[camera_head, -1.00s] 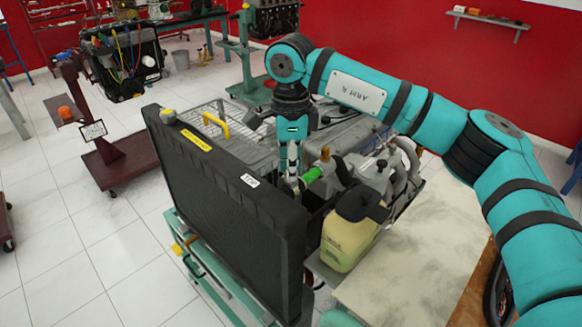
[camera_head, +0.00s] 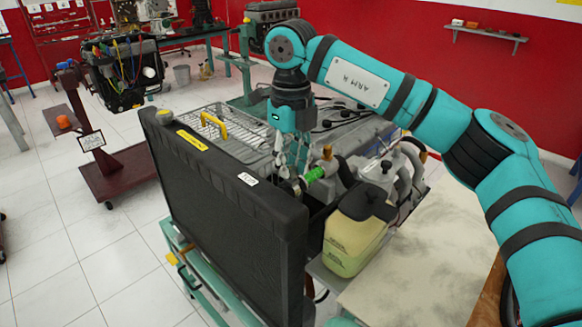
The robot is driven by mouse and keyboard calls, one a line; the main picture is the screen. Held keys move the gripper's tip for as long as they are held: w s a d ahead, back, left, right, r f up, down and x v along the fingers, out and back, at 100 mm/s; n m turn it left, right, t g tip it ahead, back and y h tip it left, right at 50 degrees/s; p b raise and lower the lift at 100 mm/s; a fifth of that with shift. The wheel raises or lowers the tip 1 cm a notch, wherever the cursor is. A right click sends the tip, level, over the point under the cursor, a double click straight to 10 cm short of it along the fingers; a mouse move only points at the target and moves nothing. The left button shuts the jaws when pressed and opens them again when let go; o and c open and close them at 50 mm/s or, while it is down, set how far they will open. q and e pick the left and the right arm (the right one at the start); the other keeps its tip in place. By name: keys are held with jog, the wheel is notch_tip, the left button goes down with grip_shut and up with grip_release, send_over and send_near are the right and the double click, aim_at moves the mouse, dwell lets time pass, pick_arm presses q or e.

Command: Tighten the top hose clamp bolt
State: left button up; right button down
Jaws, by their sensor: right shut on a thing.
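The black radiator (camera_head: 225,205) stands upright at the front of the engine trainer. Behind its upper right corner is the top hose, with a bright green part (camera_head: 314,174) and a brassy fitting (camera_head: 327,154). My right gripper (camera_head: 291,180) points down just left of the green part, behind the radiator's top edge. Its fingers are closed at the hose end, on what seems to be the top hose clamp bolt. The bolt and clamp are too small and covered to make out clearly. My left gripper is not in view.
A yellowish coolant bottle (camera_head: 350,240) with a black top stands right of the radiator. The grey engine (camera_head: 345,135) lies behind. A yellow handle (camera_head: 214,124) rises from a wire guard. A dark red stand (camera_head: 120,165) is at left. The white floor between is clear.

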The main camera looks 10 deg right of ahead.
aim_at(292, 167)
jog(key=m+b, duration=0.1)
jog(key=m, duration=0.3)
jog(key=shift+m+b, duration=0.3)
jog(key=shift+b, duration=0.05)
jog(key=m+b, duration=0.1)
jog(key=m, duration=0.3)
jog(key=shift+m, duration=0.3)
jog(key=m+b, duration=0.2)
jog(key=m, duration=0.2)
jog(key=shift+m+b, duration=0.55)
jog(key=shift+m, duration=1.35)
jog(key=c, duration=1.2)
grip_release()
notch_tip(292, 167, up, 12)
jog(key=shift+r, duration=0.1)
